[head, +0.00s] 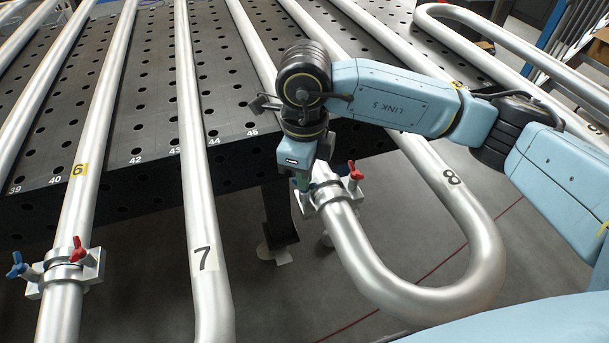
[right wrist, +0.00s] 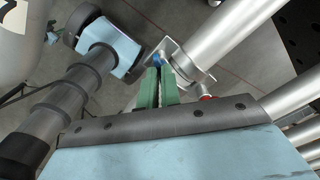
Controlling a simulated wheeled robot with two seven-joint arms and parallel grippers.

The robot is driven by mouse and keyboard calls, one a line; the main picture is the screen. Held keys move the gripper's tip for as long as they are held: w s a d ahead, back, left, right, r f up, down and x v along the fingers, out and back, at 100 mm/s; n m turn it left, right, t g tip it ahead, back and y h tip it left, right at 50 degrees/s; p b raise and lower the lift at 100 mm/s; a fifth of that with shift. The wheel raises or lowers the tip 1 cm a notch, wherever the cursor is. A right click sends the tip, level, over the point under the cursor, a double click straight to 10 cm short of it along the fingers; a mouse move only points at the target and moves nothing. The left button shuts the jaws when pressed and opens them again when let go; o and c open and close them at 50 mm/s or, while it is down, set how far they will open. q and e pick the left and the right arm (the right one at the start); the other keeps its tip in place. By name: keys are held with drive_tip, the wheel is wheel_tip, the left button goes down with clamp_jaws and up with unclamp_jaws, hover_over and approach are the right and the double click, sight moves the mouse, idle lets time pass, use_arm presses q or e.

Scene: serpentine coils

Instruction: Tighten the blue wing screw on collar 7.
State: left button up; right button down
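A silver clamp collar (head: 333,191) sits on the U-bent pipe right of the pipe labelled 7 (head: 205,258); I see no number on the collar itself. It also shows in the right wrist view (right wrist: 180,66). Its red wing screw (head: 355,170) stands on the right side, clear of my gripper. Its blue wing screw (right wrist: 157,60) shows in the right wrist view at the green fingertips; in the head view my gripper hides it. My right gripper (head: 303,184) points down at the collar's left side, its fingers close together on the blue wing. My left gripper is out of view.
Another collar (head: 70,270) with blue (head: 17,265) and red (head: 77,250) wing screws sits on the pipe labelled 6. A perforated black table (head: 140,110) lies behind under the pipes. The U-bend (head: 430,300) curves below my right arm. Open floor shows between the pipes.

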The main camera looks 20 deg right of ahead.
drive_tip(key=shift+w+r+m, duration=0.1)
drive_tip(key=shift+m, duration=0.9)
drive_tip(key=m+b, duration=0.1)
drive_tip(key=m, duration=0.2)
drive_tip(key=shift+m, duration=0.3)
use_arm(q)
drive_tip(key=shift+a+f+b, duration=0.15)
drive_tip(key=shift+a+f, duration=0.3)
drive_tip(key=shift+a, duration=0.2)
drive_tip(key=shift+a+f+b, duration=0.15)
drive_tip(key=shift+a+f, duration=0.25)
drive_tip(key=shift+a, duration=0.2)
use_arm(e)
drive_tip(key=shift+r+m, duration=0.1)
drive_tip(key=shift+m, duration=1.5)
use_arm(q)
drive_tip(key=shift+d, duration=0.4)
use_arm(e)
drive_tip(key=c, duration=1.7)
unclamp_jaws()
drive_tip(key=shift+o, duration=0.5)
